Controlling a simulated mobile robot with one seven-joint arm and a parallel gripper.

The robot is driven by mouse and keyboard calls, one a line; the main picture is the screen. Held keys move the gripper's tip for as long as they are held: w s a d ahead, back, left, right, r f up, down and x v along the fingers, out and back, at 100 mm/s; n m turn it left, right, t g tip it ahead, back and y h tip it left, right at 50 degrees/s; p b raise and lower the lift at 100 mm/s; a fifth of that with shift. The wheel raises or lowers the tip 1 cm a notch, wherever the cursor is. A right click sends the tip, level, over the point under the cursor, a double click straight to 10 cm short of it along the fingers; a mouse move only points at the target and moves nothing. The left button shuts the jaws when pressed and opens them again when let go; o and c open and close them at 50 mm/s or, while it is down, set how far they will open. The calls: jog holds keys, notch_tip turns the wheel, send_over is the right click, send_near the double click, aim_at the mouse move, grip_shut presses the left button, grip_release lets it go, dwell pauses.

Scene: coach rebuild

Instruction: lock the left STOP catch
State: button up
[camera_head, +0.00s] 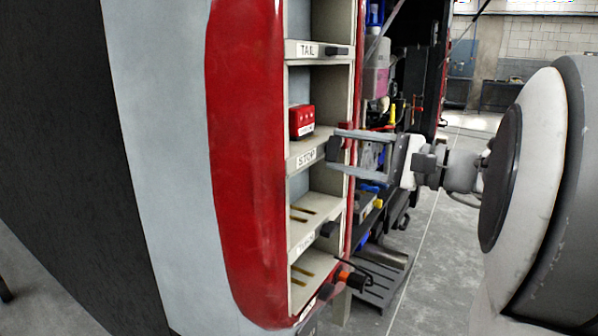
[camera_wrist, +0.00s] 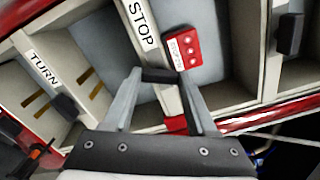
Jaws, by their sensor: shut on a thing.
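The STOP bay is marked by a white label (camera_head: 306,158) on its cream lip; the label also shows in the wrist view (camera_wrist: 141,22). A small black catch (camera_wrist: 160,75) sits at the end of this lip. My gripper (camera_head: 337,150) reaches in from the right, and in the wrist view its fingertips (camera_wrist: 157,78) are shut on the catch, one on each side. The fingers partly hide the catch. A red lamp block (camera_head: 301,121) with a small label sits in the compartment just above the lip; it also shows in the wrist view (camera_wrist: 182,50).
Above is the TAIL lip with its black catch (camera_head: 337,50). Below is the TURN bay with a black catch (camera_head: 328,228) and two empty slots. An orange-and-black plug (camera_head: 350,277) sits at the bottom bay. Open floor (camera_head: 435,250) lies to the right.

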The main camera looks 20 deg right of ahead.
jog(key=n+b, duration=0.1)
jog(key=b, duration=0.1)
jog(key=n+b, duration=0.2)
jog(key=shift+f+n, duration=0.25)
jog(key=shift+n, duration=0.05)
jog(key=shift+r+n+b, duration=0.1)
jog(key=shift+n+b, duration=0.5)
jog(key=shift+b, duration=0.15)
jog(key=shift+r, duration=0.1)
jog(key=o, duration=1.4)
jog(key=shift+c, duration=0.2)
jog(key=shift+s+d, duration=0.15)
